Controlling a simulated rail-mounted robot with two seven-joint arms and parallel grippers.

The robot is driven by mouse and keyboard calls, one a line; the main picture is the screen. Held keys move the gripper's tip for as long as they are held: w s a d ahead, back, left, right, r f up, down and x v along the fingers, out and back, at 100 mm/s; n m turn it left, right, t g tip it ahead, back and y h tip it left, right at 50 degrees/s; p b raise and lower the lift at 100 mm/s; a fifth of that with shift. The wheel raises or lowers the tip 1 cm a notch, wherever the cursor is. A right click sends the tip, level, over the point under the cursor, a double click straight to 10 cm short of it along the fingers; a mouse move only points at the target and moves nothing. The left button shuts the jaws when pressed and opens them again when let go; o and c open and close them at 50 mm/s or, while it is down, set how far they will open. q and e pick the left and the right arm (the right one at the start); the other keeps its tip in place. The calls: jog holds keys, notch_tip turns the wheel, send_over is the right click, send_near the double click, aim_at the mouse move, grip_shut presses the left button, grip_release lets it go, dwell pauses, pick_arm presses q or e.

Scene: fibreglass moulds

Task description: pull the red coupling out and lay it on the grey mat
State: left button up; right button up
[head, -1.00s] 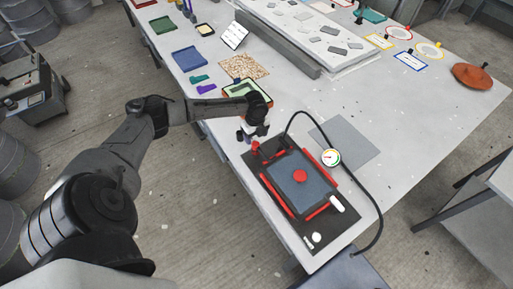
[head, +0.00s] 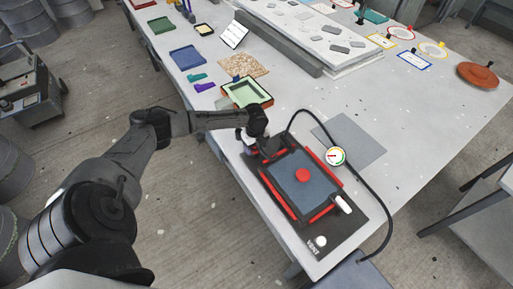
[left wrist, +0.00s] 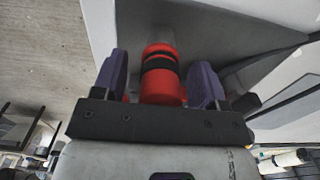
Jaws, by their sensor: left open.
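The red coupling (left wrist: 160,78), a red cylinder with black bands, stands between the two purple fingers of my left gripper (left wrist: 161,62) in the left wrist view. The gripper is open, with a gap visible on each side of the coupling. In the head view, my left gripper (head: 247,145) is at the far left corner of the black board, and its hand and wrist mostly hide the coupling there. The grey mat (head: 357,138) lies bare on the table, right of the board. My right gripper is not in view.
The black board (head: 335,238) carries a blue-grey plate (head: 304,184) with red edge bars and a red knob.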

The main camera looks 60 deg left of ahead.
pick_arm(q)
jog(key=shift+f, duration=0.2)
dwell(0.5)
jog(key=shift+p, duration=0.35)
dwell(0.5)
jog(key=shift+p, duration=0.4)
jog(key=shift+c, duration=0.4)
jog(key=c, duration=1.1)
jog(key=shift+r, duration=0.1)
jog(key=shift+c, duration=0.2)
jog(key=shift+r, duration=0.1)
